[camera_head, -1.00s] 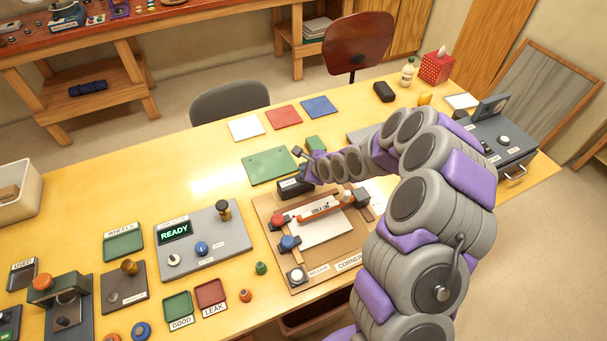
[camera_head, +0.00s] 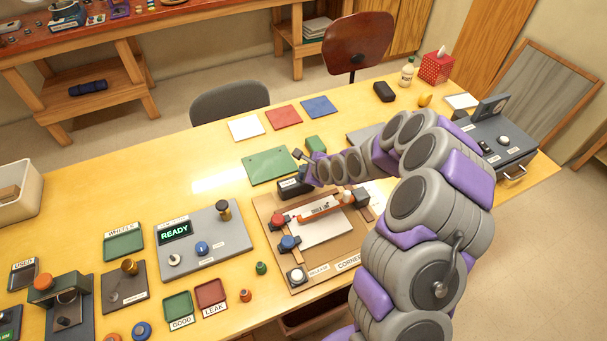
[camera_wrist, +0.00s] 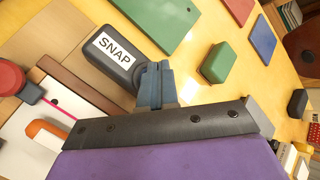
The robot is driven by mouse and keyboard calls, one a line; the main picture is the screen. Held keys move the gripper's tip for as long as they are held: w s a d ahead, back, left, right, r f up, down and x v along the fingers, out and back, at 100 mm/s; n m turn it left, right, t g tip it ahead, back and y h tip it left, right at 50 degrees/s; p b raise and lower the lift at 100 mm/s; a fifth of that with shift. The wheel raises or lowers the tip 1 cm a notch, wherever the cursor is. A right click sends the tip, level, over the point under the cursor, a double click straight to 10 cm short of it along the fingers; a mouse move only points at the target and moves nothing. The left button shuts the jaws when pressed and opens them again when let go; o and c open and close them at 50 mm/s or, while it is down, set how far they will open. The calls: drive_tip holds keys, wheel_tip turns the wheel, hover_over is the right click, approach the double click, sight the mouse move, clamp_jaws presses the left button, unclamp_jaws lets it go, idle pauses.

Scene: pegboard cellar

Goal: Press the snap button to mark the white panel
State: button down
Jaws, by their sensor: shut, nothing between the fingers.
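The dark snap block (camera_head: 291,188) stands at the back edge of the wooden fixture. In the wrist view its white SNAP label (camera_wrist: 115,50) is plain to see. My gripper (camera_wrist: 156,84) is shut and empty, with its blue-grey fingertips right beside the block's rounded end. I cannot tell whether they touch it. The white panel (camera_head: 322,234) lies in the fixture, beneath an orange bar marked with a label. In the wrist view a thin pink line crosses the white panel (camera_wrist: 40,128). My arm hides part of the fixture's right side.
Red (camera_head: 278,219) and blue (camera_head: 288,242) knobs stand on the fixture's left side, with a white release button (camera_head: 297,275) in front. A green mat (camera_head: 270,165) and a small green block (camera_head: 315,143) lie behind. A grey READY console (camera_head: 225,243) stands left.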

drive_tip(key=shift+f, duration=0.5)
idle(0.4)
drive_tip(key=shift+r, duration=0.95)
drive_tip(key=shift+r+p, duration=1.3)
drive_tip(key=shift+r, duration=1.15)
